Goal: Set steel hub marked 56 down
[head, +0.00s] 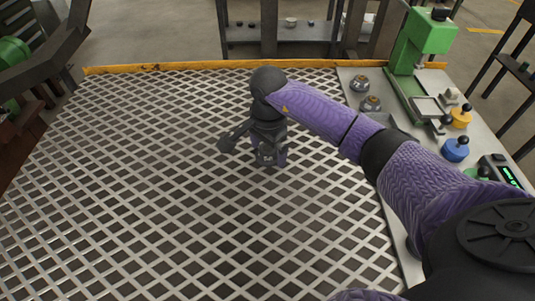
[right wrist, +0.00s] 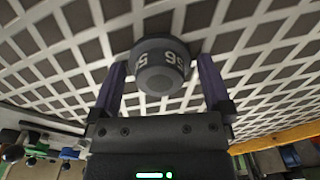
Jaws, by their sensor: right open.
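The steel hub marked 56 (right wrist: 158,68) is a short dark grey cylinder with white digits on its side. It is at the slatted grate (head: 150,200), between the fingers of my right gripper (right wrist: 161,78). The fingers stand apart, with a visible gap on each side of the hub. In the head view my right gripper (head: 268,157) points down over the middle of the grate, and the hub is mostly hidden by it. The hub appears to rest on the grate, though its underside is hidden. My left gripper is not in view.
A grey side plate (head: 350,76) on the right carries two small metal parts (head: 360,84), a green press (head: 425,40), a yellow knob (head: 461,117), a blue knob (head: 455,150) and a display box (head: 502,168). A yellow edge (head: 180,67) bounds the back. The grate around the gripper is clear.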

